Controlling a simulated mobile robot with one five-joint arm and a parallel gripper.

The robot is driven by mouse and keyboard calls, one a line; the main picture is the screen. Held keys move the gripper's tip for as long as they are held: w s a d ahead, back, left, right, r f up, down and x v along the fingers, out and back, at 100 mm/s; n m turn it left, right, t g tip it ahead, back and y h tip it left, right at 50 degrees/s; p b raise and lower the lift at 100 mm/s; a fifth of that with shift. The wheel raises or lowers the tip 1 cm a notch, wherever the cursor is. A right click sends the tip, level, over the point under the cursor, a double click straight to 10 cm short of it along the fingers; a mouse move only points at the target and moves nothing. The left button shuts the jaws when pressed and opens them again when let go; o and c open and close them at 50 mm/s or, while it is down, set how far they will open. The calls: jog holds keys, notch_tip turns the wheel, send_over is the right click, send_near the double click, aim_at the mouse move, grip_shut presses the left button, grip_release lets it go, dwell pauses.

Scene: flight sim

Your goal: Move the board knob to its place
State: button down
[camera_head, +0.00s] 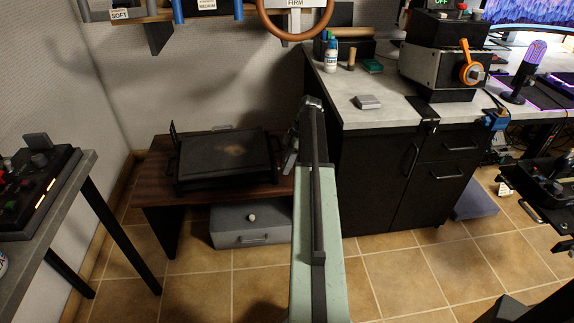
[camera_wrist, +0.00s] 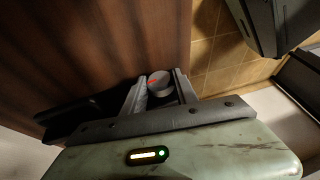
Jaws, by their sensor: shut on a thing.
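In the wrist view, the board knob (camera_wrist: 160,84) is a small grey round knob with a red mark on its top. It sits between the two grey fingers of my gripper (camera_wrist: 158,94), which is shut on it. Whether the knob touches anything below is hard to tell. In the head view my arm reaches away past the low wooden table, and its own links hide the gripper and knob. A black control board (camera_head: 35,195) with knobs, buttons and lit strips stands on the grey table at the left.
A dark flat case (camera_head: 222,160) lies on the low brown table (camera_head: 155,187), with a grey box (camera_head: 232,232) below. A black cabinet (camera_head: 375,180) with a grey worktop stands to the right of my arm.

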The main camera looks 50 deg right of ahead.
jog(key=shift+w+g+y, duration=0.1)
jog(key=shift+g+y, duration=0.2)
jog(key=shift+g, duration=0.2)
dwell(0.3)
jog(key=c, duration=0.9)
grip_release()
jog(key=shift+c, duration=0.2)
jog(key=shift+d, duration=0.1)
jog(key=p+v, duration=0.6)
jog(key=v, duration=0.1)
jog(key=shift+d+r, duration=0.2)
jog(key=shift+r, duration=0.1)
